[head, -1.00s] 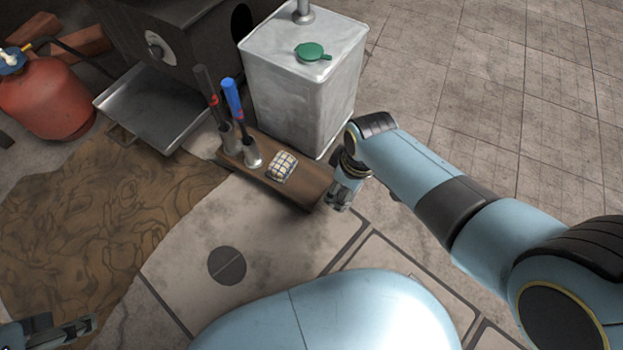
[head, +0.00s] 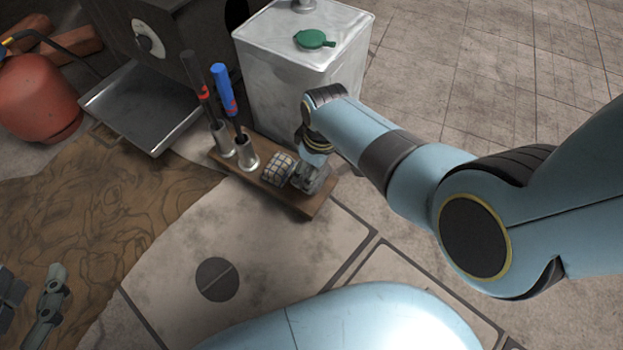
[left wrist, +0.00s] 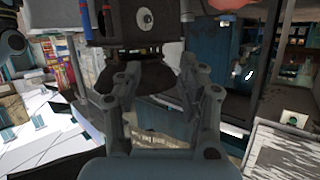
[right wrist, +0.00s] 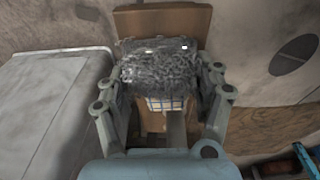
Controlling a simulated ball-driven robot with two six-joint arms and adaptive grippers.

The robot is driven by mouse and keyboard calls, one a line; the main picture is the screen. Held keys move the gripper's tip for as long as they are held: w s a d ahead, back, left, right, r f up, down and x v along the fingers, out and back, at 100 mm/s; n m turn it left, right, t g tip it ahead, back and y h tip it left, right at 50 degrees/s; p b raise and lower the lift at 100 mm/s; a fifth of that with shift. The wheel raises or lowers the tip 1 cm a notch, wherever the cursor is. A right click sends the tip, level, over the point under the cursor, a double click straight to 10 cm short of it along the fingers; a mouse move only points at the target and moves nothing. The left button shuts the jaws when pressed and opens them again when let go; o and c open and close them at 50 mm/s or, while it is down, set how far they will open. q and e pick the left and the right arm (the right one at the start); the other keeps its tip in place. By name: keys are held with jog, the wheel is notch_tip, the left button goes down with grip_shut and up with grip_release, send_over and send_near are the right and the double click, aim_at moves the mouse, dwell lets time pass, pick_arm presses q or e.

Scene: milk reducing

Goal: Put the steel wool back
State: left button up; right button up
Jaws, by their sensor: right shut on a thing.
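The steel wool (right wrist: 158,68) is a grey, tangled pad between the fingers of my right gripper (right wrist: 165,88) in the right wrist view. My right gripper is shut on it. In the head view my right gripper (head: 314,182) is over the right part of the wooden board (head: 250,179), close beside a checked pad (head: 277,168). I cannot tell whether the steel wool touches the board. The checked pad also shows partly behind the wool in the right wrist view (right wrist: 166,104). My left gripper (head: 30,298) is open and empty at the lower left, over the brown mat.
Two metal cups (head: 246,157) with a blue-handled tool (head: 225,92) and a dark-handled tool (head: 196,75) stand on the board's left end. A square metal can (head: 272,85) stands right behind the board. A metal tray (head: 135,105) lies left. Floor in front is clear.

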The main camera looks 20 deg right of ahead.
jog(key=shift+w+a+f, duration=0.1)
jog(key=shift+w+f, duration=0.1)
notch_tip(320, 180, down, 2)
jog(key=shift+f+b, duration=0.15)
jog(key=shift+b, duration=0.9)
jog(key=shift+f+b, duration=0.7)
jog(key=shift+f, duration=0.1)
pick_arm(q)
jog(key=w+d+r+m+t+h, duration=0.1)
jog(key=r+t, duration=0.4)
jog(key=r, duration=0.6)
jog(key=w+d+r+m+t+h, duration=0.1)
jog(key=w+r+t, duration=0.4)
jog(key=r, duration=0.6)
jog(key=m+h, duration=0.1)
jog(key=h, duration=0.1)
jog(key=shift+d+r+t+h, duration=0.15)
jog(key=shift+d+t+h, duration=0.15)
jog(key=shift+h, duration=0.1)
pick_arm(e)
jog(key=shift+f, duration=0.1)
pick_arm(q)
jog(key=shift+r+m, duration=0.25)
jog(key=shift+m, duration=0.05)
pick_arm(e)
jog(key=o, duration=1.1)
jog(key=shift+o, duration=0.2)
